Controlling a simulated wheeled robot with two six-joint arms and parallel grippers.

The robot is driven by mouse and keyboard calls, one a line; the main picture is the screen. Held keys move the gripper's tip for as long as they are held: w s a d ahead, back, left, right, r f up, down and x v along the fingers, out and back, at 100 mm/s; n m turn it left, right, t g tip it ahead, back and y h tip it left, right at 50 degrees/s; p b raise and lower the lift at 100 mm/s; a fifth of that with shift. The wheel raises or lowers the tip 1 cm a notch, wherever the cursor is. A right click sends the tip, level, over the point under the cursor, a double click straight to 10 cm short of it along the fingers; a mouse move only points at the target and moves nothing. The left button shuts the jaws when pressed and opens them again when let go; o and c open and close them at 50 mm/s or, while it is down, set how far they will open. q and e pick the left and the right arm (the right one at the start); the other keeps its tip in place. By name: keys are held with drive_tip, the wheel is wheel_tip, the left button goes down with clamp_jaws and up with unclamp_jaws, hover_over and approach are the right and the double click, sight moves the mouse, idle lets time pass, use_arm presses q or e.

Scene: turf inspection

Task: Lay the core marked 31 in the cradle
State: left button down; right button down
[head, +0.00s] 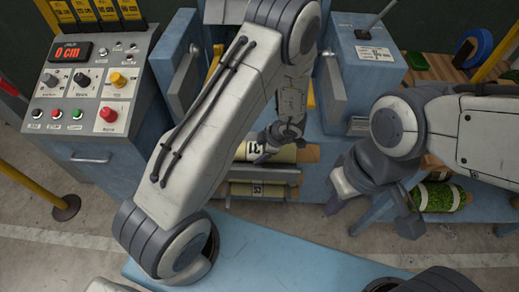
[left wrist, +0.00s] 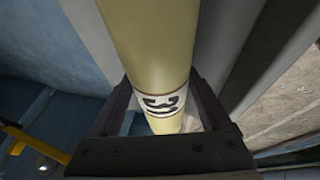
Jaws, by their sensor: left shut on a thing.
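The core marked 31 (head: 286,153) is a pale yellow cylinder with a white label and a brown end, lying crosswise at the front of the blue machine. In the left wrist view, the core (left wrist: 152,50) runs between the two dark fingers, its 31 label close to the palm. My left gripper (head: 264,150) is shut on it. My right gripper (head: 372,212) hangs empty at the right, above the floor; its finger gap is unclear. My left arm covers much of the machine, and I cannot make out the cradle for certain.
A second labelled core (head: 258,190) lies below a grey rail (head: 272,173). A control console (head: 92,85) stands at the left. A green turf roll (head: 440,197) lies on the right shelf. A blue surface (head: 290,255) spans the front. Bare floor shows at the left.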

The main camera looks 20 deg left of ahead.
use_arm(q)
unclamp_jaws()
drive_tip(key=p+v, duration=0.2)
drive_tip(key=v, duration=0.8)
drive_tip(key=shift+r, duration=0.25)
